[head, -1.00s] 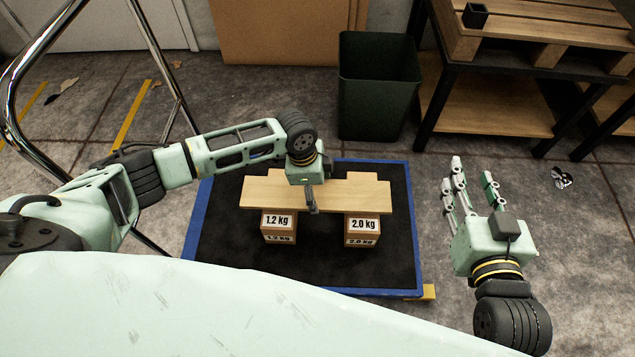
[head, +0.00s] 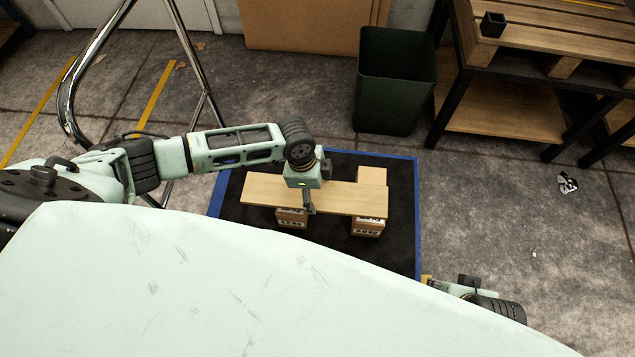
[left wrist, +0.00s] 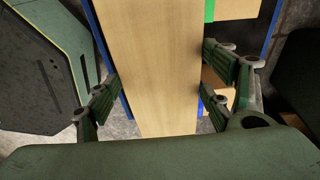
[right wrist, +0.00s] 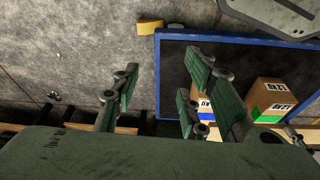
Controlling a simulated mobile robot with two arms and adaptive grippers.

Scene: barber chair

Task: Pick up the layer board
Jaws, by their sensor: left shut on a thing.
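The layer board (head: 350,200) is a flat light-wood plank held level above several cardboard boxes. My left gripper (head: 309,202) is shut on the board near its middle, from above. In the left wrist view the board (left wrist: 150,40) runs between the two sets of fingers, which touch its long edges. The board appears a little above the boxes, but the gap is hard to see. My right gripper (head: 472,288) is low at the right, mostly hidden by my body. In the right wrist view its fingers (right wrist: 155,95) are spread and empty.
Boxes (head: 366,227) with weight labels stand on a black mat with a blue rim (head: 417,215). A dark green bin (head: 396,85) stands behind it. A wooden table (head: 500,110) is at the right, a metal frame (head: 70,105) at the left.

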